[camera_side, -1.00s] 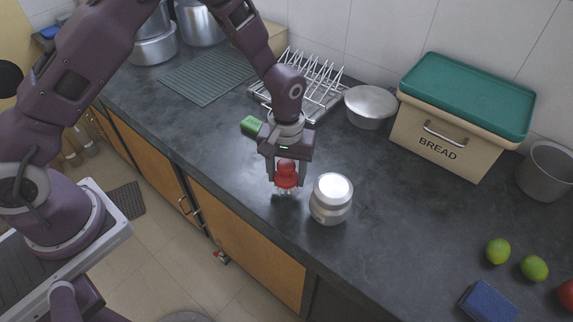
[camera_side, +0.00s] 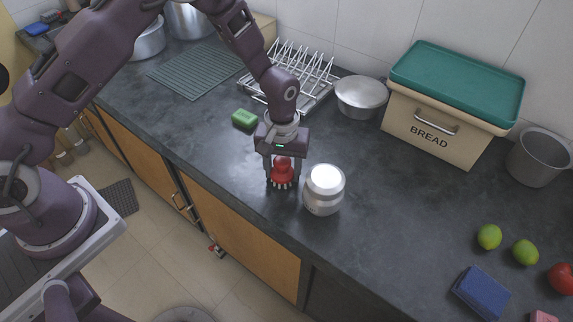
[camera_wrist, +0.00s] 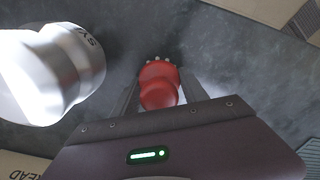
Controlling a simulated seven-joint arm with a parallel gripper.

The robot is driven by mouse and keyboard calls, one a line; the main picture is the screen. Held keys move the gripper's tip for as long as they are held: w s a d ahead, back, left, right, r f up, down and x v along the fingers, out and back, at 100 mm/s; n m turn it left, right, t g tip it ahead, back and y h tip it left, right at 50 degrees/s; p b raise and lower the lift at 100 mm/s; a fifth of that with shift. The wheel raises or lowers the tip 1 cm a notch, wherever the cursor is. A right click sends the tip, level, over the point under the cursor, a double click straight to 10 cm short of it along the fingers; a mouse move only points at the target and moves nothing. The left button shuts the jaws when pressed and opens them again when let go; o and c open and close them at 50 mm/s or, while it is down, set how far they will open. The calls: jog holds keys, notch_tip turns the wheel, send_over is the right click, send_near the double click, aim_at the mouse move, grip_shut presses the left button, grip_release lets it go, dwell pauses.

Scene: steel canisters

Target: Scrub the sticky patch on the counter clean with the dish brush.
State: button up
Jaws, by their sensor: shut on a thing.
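The dish brush (camera_side: 282,172) has a red knob handle and pale bristles pointing down. My gripper (camera_side: 283,180) is shut on its handle, one finger on each side, and holds it upright just left of the steel canister. In the wrist view the brush (camera_wrist: 158,84) sits between the fingers, with a few bristle tips past its far edge. The bristles are at or just above the dark counter (camera_side: 400,215); I cannot tell whether they touch. I cannot make out a sticky patch; the brush and gripper may hide it.
The steel canister (camera_side: 323,190) stands close to the right of my gripper; it also shows in the wrist view (camera_wrist: 60,70). The counter's front edge is near.

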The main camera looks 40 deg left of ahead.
jog(key=shift+s, duration=0.75)
jog(key=shift+r, duration=4.1)
